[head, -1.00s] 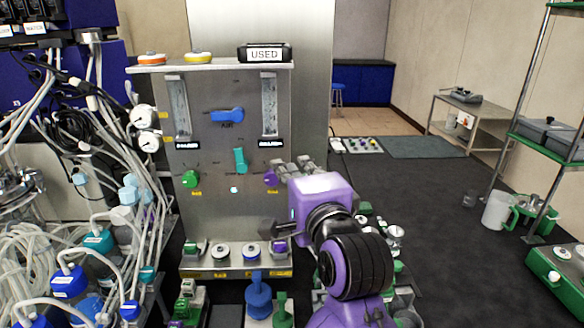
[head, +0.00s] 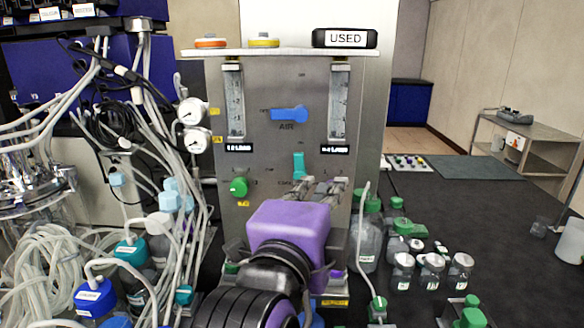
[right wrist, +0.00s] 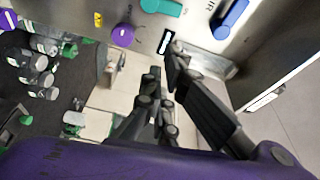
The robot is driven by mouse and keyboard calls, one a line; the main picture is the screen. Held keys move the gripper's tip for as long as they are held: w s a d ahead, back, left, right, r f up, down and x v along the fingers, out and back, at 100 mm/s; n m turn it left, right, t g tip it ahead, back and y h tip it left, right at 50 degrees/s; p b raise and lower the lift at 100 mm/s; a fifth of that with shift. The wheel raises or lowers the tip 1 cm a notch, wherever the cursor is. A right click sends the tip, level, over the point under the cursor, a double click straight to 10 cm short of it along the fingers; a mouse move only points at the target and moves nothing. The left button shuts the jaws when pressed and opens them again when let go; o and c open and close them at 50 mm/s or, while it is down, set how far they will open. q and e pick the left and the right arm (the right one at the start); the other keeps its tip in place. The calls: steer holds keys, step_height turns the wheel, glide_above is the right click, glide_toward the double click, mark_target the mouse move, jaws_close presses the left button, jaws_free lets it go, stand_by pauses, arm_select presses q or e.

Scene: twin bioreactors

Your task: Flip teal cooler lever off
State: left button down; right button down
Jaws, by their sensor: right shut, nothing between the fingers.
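The teal cooler lever (head: 299,165) stands nearly upright on the grey panel (head: 265,150), below the blue AIR lever (head: 289,114). In the right wrist view, the teal lever (right wrist: 160,7) is partly cut off at the top edge. My right gripper (head: 322,187) is shut and empty, with its fingertips just below and right of the teal lever. I cannot tell whether they touch the panel. In the right wrist view, my right gripper (right wrist: 162,65) points toward the panel. My left gripper is out of view.
A green knob (head: 238,187) is left of the lever. A purple knob (right wrist: 122,37) shows in the right wrist view. Tubes and gauges (head: 194,140) crowd the panel's left side. Several bottles (head: 432,268) stand right of it.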

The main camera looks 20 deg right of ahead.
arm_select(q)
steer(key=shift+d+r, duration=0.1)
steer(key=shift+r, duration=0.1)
arm_select(e)
steer(key=shift+s+d+m+g+h, duration=0.3)
steer(key=shift+s+d+m, duration=0.1)
steer(key=shift+s+d, duration=0.05)
steer(key=shift+r, duration=0.1)
